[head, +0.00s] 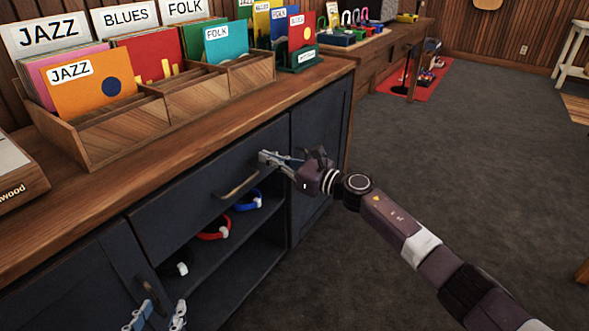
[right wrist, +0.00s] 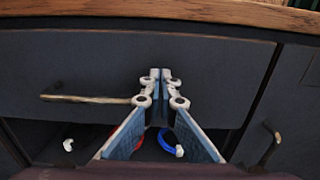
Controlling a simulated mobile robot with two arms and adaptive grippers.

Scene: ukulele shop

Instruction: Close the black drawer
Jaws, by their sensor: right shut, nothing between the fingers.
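The black drawer (head: 190,200) is the wide dark front below the wooden counter top, with a bar handle (head: 237,187). Its front looks nearly flush with the cabinet; I cannot tell whether a small gap is left. My right gripper (head: 268,157) is shut and empty, with its tips at the right part of the drawer front, right of the handle. In the right wrist view, the tips (right wrist: 161,76) point at the drawer front (right wrist: 220,60), beside the handle (right wrist: 85,99); contact is unclear. My left gripper (head: 158,316) is low at the left, its fingers apart, partly cut off by the frame.
Below the drawer is an open shelf with a red band (head: 214,230), a blue band (head: 248,200) and a dark-and-white one. Cabinet doors (head: 320,150) flank it. A wooden record rack (head: 140,140) stands on the counter (head: 215,125). The grey floor (head: 450,150) on the right is clear.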

